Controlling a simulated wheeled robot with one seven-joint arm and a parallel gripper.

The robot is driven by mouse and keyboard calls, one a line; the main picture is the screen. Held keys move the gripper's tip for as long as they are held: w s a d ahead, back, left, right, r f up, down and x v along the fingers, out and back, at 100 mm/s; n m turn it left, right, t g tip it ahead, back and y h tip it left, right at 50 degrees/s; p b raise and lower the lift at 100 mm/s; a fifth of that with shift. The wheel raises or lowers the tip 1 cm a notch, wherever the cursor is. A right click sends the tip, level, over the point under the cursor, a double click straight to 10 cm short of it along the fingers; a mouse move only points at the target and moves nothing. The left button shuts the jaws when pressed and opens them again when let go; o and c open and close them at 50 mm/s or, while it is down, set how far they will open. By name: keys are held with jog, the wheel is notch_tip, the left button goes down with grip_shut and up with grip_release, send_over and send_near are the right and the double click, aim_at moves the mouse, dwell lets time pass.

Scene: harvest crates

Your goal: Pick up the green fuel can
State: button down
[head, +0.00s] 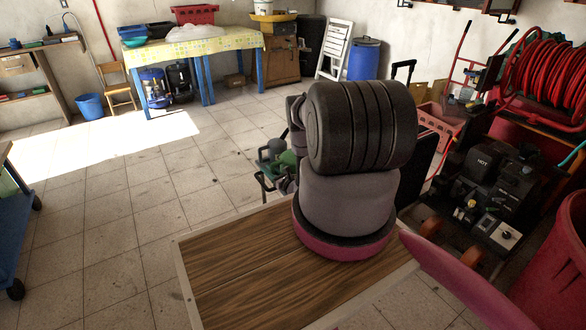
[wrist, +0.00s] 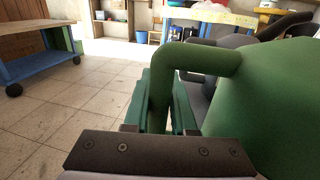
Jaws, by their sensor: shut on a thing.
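The green fuel can (wrist: 275,110) fills the right side of the wrist view, with its thick bent handle (wrist: 205,58) reaching left and down. My gripper (wrist: 160,112) has its teal fingers closed around the downward part of this handle. In the head view, my arm hides most of the can, and only a small green part (head: 286,160) shows left of the arm. The can's underside is hidden, so I cannot tell whether it touches anything below.
A wood-topped surface (head: 235,255) lies below my arm. A blue cart (head: 12,230) stands at the left. Red bins, a hose reel (head: 545,75) and a black machine (head: 495,175) crowd the right. A table with a yellow cloth (head: 195,45) stands far back. The tiled floor at left is clear.

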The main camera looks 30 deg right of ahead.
jog(key=shift+r, duration=0.15)
dwell(0.5)
notch_tip(320, 180, up, 10)
dwell(0.5)
